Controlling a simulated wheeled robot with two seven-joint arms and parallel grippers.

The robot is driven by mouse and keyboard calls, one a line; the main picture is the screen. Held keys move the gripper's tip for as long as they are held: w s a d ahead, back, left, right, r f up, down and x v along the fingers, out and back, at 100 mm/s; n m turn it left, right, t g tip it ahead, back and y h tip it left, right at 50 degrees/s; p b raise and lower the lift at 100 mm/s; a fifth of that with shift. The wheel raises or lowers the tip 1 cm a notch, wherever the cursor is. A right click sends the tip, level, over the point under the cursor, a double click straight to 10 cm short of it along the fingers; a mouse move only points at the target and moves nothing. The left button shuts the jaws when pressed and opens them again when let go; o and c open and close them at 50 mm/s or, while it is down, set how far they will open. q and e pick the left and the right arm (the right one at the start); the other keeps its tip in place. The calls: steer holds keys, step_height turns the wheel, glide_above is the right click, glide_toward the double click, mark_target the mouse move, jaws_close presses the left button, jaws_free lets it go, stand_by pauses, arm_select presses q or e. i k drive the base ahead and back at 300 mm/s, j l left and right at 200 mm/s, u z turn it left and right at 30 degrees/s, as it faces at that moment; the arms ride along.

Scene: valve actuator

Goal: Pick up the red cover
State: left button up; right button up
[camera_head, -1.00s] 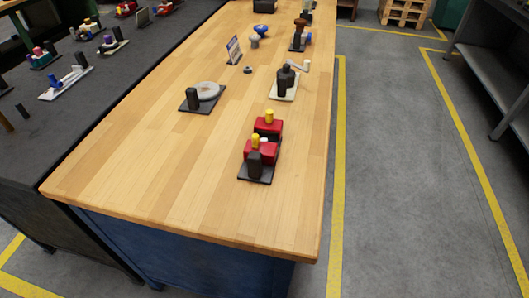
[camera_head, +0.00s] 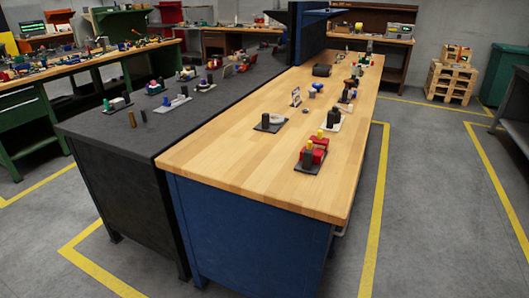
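Two red block-shaped parts stand on a small dark plate (camera_head: 301,168) near the front right of the wooden bench top (camera_head: 235,160). The nearer red part (camera_head: 315,157) is partly hidden by a black upright cylinder (camera_head: 307,160) in front of it. The farther red part (camera_head: 322,143) sits just behind. Each has a yellow peg on top. I cannot tell which red part is the cover. Neither of my grippers shows in the head view.
A dark plate with a black cylinder and a grey ring (camera_head: 277,118) lies farther left. Black fittings (camera_head: 333,117) stand behind the red parts. A dark bench (camera_head: 150,142) adjoins on the left. The wooden top's front is clear. Floor to the right is open.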

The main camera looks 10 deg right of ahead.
mark_target(310, 161)
steer(key=i+l+u, duration=0.1)
steer(key=u, duration=0.4)
steer(key=l+u, duration=0.25)
steer(key=u, duration=0.2)
steer(key=l+u, duration=0.25)
steer(key=u, duration=0.25)
steer(key=l+u, duration=0.2)
steer(key=u, duration=0.25)
steer(key=k+l, duration=0.1)
steer(key=l, duration=0.4)
steer(key=k+l, duration=0.1)
steer(key=l, duration=0.4)
steer(key=k+l, duration=0.1)
steer(key=l, duration=0.4)
steer(key=k+l, duration=0.1)
steer(key=l, duration=0.9)
steer(key=k+l, duration=0.15)
steer(key=l, duration=0.35)
steer(key=k+l, duration=0.1)
steer(key=l, duration=0.4)
steer(key=k+l, duration=0.1)
steer(key=l, duration=0.4)
